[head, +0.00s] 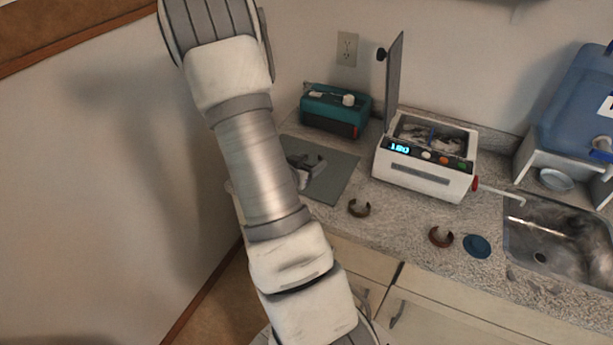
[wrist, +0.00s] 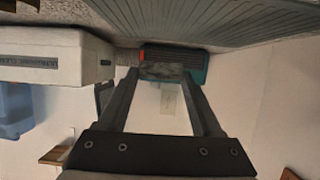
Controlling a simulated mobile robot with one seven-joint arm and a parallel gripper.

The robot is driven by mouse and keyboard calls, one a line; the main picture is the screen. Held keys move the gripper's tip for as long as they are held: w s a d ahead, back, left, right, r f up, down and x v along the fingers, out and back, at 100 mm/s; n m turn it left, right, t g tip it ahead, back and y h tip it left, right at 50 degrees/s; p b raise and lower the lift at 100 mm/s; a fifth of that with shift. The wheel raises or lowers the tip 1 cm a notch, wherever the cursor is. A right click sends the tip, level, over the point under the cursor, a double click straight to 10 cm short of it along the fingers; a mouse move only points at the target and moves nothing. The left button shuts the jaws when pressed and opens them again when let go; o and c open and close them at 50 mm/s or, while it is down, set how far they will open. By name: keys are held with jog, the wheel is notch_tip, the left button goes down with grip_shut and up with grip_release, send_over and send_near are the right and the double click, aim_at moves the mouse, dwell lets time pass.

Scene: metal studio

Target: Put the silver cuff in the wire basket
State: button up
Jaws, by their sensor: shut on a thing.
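My gripper (wrist: 160,74) is shut on a small greyish piece (wrist: 162,70), which looks like the silver cuff. In the wrist view it lies between the fingertips, with the teal box behind it. In the head view my gripper (head: 305,172) shows partly from behind my arm, low over the grey mat; the cuff is not clear there. A white cleaner (head: 420,178) stands right of the mat with its lid (head: 394,80) raised.
A teal box (head: 334,112) stands behind the grey ridged mat (head: 340,182). A brass-coloured cuff (head: 359,208), a copper cuff (head: 440,237) and a blue disc (head: 477,246) lie along the counter front. A sink (head: 560,235) and blue jug (head: 580,105) are at right.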

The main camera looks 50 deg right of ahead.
jog(key=shift+w+d+f, duration=0.3)
jog(key=shift+w+f, duration=0.1)
jog(key=shift+w, duration=0.1)
jog(key=shift+w+d+f, duration=0.3)
jog(key=shift+w+f, duration=0.05)
jog(key=shift+w, duration=0.15)
jog(key=shift+f+b, duration=1.4)
jog(key=shift+f, duration=0.5)
jog(key=shift+f, duration=0.1)
jog(key=shift+f, duration=0.15)
jog(key=o, duration=1.4)
jog(key=shift+c, duration=0.2)
jog(key=shift+r, duration=0.2)
